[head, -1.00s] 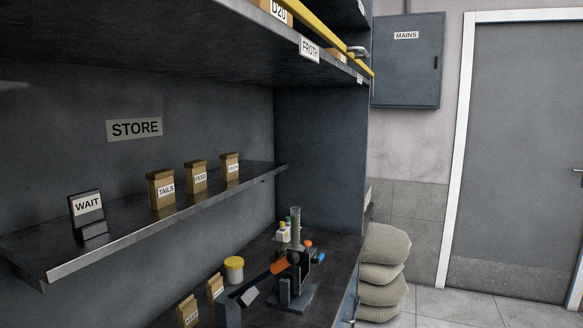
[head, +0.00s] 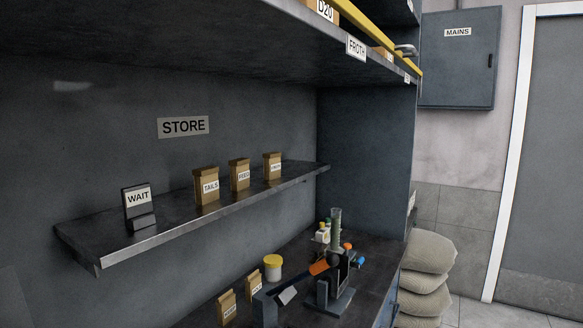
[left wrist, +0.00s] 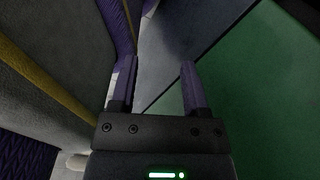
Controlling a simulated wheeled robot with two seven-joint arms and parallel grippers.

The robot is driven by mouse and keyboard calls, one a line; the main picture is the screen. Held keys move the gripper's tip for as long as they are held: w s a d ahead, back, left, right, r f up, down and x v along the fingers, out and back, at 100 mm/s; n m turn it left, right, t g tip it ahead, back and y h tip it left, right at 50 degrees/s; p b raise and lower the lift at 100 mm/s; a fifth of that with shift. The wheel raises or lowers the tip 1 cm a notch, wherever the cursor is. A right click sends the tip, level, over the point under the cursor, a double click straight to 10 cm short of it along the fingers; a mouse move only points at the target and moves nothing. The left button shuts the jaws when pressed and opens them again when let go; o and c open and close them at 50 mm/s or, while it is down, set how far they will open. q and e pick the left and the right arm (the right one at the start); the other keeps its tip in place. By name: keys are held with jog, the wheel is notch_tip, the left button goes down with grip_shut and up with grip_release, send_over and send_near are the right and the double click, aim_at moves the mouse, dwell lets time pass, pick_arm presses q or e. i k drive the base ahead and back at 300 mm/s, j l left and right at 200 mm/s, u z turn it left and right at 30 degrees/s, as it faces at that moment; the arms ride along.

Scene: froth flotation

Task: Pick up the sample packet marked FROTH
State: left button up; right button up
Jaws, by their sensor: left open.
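Three brown sample packets stand upright in a row on the store shelf (head: 180,222): one marked TAILS (head: 206,186), one marked FEED (head: 239,175), and a third packet (head: 272,166) furthest right, whose label is too small to read surely. Neither gripper shows in the head view.
A WAIT sign (head: 138,208) stands at the shelf's left end. On the bench below are two brown packets (head: 227,308), a yellow-lidded jar (head: 272,268), a dark stand (head: 335,290) and a cylinder (head: 336,225). Stacked sacks (head: 428,255) lie on the floor at right.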

aim_at(271, 159)
jog(key=l+u, duration=0.45)
jog(key=l, duration=0.15)
jog(key=l+u, duration=0.45)
jog(key=l, duration=0.2)
jog(key=k+l+u, duration=0.1)
jog(key=l+u, duration=0.65)
jog(key=l, duration=0.15)
jog(key=l+u, duration=0.65)
jog(key=l, duration=0.3)
jog(key=k+l+u, duration=0.1)
jog(key=l+u, duration=0.2)
jog(key=k+l+u, duration=0.15)
jog(key=l+u, duration=0.2)
jog(key=l, duration=0.2)
jog(key=k+l+u, duration=0.3)
jog(key=l+u, duration=0.3)
jog(key=i+l, duration=0.05)
jog(key=l, duration=0.1)
